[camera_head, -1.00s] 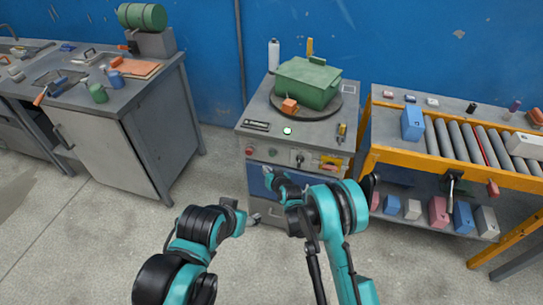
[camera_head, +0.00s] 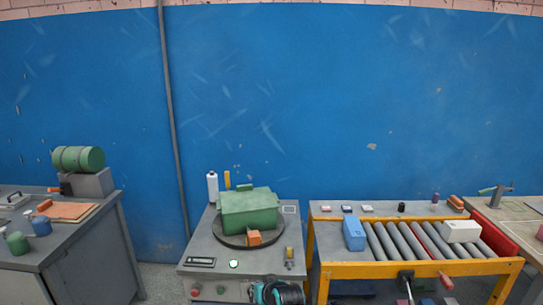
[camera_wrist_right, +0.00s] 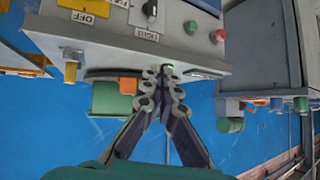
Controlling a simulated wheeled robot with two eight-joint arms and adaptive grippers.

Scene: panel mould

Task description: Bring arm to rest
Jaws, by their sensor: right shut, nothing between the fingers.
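My right gripper (camera_wrist_right: 163,80) shows in the right wrist view, where the scene appears upside down. Its fingers come together at the tips with nothing between them. It points toward the grey machine cabinet, whose control panel (camera_wrist_right: 120,25) fills the top of that view. In the head view only a teal and black piece of my arm (camera_head: 277,293) shows at the bottom edge, in front of the cabinet (camera_head: 200,258). My left gripper is in neither view.
On the cabinet, a green box-shaped mould (camera_head: 249,210) and an orange block (camera_head: 254,238) sit on a dark round plate. A bench (camera_head: 100,225) stands left, a yellow-framed roller table (camera_head: 405,268) right. A blue wall (camera_head: 330,100) closes the back.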

